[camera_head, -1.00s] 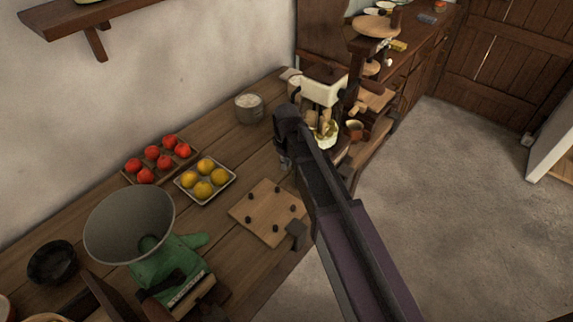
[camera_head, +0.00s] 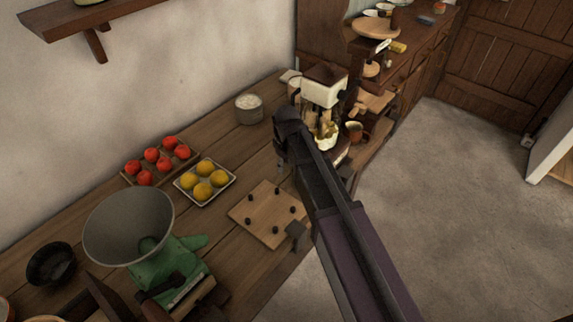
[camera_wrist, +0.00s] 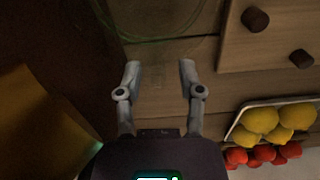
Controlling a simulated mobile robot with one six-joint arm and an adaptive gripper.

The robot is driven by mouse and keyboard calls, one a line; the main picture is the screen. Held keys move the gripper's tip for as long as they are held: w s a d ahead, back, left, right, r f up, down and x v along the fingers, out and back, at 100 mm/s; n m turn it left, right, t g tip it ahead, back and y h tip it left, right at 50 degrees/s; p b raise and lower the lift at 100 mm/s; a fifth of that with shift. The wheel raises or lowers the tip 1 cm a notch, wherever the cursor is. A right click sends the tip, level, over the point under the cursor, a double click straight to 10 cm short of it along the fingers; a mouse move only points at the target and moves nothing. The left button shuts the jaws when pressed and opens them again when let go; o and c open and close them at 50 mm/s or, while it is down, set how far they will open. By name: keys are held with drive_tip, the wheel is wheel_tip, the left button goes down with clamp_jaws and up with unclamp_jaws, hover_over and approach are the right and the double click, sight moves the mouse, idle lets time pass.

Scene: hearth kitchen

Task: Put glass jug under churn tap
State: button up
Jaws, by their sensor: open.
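My gripper (camera_wrist: 160,75) is open in the wrist view, its two grey fingers apart over the wooden counter with nothing solid seen between them. A clear, greenish curved outline, apparently the glass jug (camera_wrist: 155,38), shows just beyond the fingertips; its full shape is hard to make out. In the head view my arm hides most of the gripper and I cannot pick out the jug. A cream box-shaped device with a brown lid (camera_head: 325,92) stands past the arm's end; I cannot tell whether it is the churn, and no tap is clear.
A board with dark knobs (camera_head: 268,214), a tray of yellow fruit (camera_head: 232,178), red fruit (camera_head: 151,155) and a grey pot (camera_head: 249,109) stand close by on the counter. A green scale with a wide pan (camera_head: 128,227) is nearer. Open floor (camera_head: 450,200) lies right.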

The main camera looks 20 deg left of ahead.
drive_tip(key=shift+r, duration=0.15)
wheel_tip(320, 180, up, 12)
drive_tip(key=p, duration=1.2)
